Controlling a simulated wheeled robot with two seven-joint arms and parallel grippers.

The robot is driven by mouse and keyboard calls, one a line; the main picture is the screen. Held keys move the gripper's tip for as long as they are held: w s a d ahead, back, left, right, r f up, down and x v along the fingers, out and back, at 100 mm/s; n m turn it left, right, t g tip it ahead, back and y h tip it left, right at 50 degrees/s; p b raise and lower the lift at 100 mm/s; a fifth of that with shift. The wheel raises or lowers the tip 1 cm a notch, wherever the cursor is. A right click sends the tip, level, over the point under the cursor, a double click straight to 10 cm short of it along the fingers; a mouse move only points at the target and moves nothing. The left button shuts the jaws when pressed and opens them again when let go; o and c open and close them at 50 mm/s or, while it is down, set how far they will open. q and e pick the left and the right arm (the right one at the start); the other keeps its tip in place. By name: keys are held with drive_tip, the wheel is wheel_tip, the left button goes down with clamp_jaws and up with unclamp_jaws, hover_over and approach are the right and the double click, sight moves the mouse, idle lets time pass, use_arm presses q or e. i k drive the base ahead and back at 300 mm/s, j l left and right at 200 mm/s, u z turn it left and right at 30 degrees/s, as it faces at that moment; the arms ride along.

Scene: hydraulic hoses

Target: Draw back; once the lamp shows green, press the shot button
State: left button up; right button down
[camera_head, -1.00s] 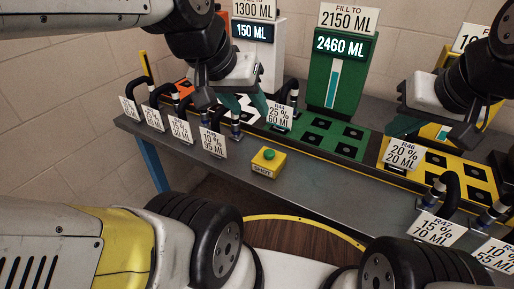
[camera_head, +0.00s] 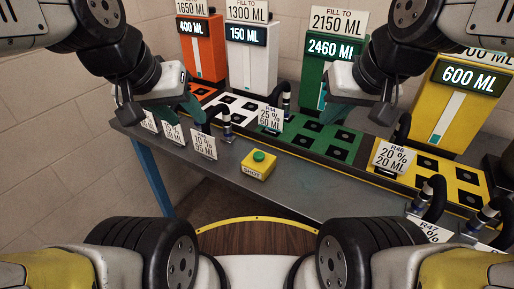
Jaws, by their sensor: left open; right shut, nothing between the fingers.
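The shot button is a yellow box (camera_head: 257,171) with a green dome (camera_head: 259,156) and a "SHOT" label, near the front edge of the grey bench (camera_head: 320,185). No separate lamp can be made out. My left gripper (camera_head: 193,108) is open, above the hoses left of and behind the button. My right gripper (camera_head: 336,112) is shut and empty, in front of the green unit (camera_head: 313,75), right of and behind the button. The green unit reads 2460 ML under "FILL TO 2150 ML". Neither gripper touches the button.
An orange unit (camera_head: 203,52) reads 400 ML, a white unit (camera_head: 247,66) 150 ML and a yellow unit (camera_head: 459,108) 600 ML. Tagged black hoses stand along the bench, including R44 (camera_head: 271,117) behind the button and R46 (camera_head: 393,160) to its right. Bench around the button is clear.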

sight(259, 156)
drive_tip(key=k+j+z, duration=0.2)
drive_tip(key=j+z, duration=0.15)
drive_tip(key=j, duration=0.2)
drive_tip(key=k+j+z, duration=0.35)
drive_tip(key=j, duration=0.15)
drive_tip(key=k+j+z, duration=0.35)
drive_tip(key=i+j, duration=0.1)
